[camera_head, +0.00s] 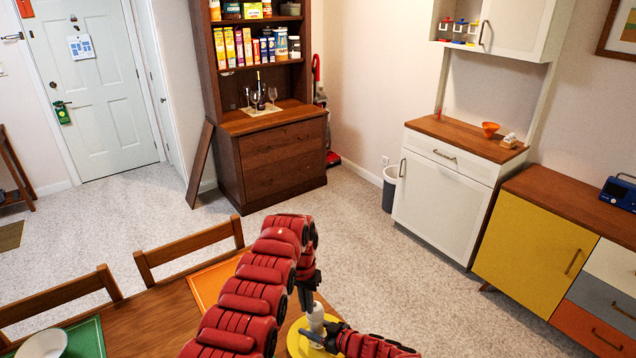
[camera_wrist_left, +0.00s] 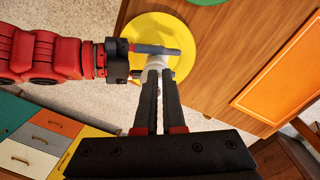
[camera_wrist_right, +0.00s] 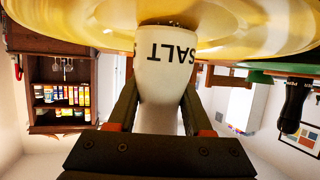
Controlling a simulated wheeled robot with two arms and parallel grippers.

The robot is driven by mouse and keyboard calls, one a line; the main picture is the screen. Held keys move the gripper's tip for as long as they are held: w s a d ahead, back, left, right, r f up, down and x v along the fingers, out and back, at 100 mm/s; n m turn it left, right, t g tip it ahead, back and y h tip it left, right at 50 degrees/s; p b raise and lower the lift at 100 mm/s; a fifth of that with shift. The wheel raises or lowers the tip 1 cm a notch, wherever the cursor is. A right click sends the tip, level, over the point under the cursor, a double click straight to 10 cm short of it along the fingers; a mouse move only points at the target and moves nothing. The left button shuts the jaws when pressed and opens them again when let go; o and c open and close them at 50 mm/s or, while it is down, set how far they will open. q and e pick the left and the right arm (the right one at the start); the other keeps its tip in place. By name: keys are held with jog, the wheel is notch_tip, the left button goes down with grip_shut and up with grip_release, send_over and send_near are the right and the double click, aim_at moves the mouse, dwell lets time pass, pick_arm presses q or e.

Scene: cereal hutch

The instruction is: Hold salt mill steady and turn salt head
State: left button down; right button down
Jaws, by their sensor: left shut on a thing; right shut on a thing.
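That gripper (camera_head: 334,336) comes in from the right in the head view. My left gripper (camera_head: 307,300) reaches down from above and is shut at the mill's top. In the left wrist view, its fingers (camera_wrist_left: 159,75) meet at the pale mill (camera_wrist_left: 155,63), and they hide most of the head.
A black mill-like object (camera_wrist_right: 293,105) stands near a green mat (camera_wrist_right: 265,77). An orange placemat (camera_head: 210,282) lies beside the yellow mat. Wooden chairs (camera_head: 190,245) line the table's far edge. A white bowl (camera_head: 44,343) sits on a green placemat at lower left.

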pick_arm(q)
jog(key=shift+d+f, duration=0.1)
dwell(0.3)
notch_tip(320, 180, up, 6)
jog(key=a, duration=0.1)
jog(key=shift+s, duration=0.15)
dwell(0.6)
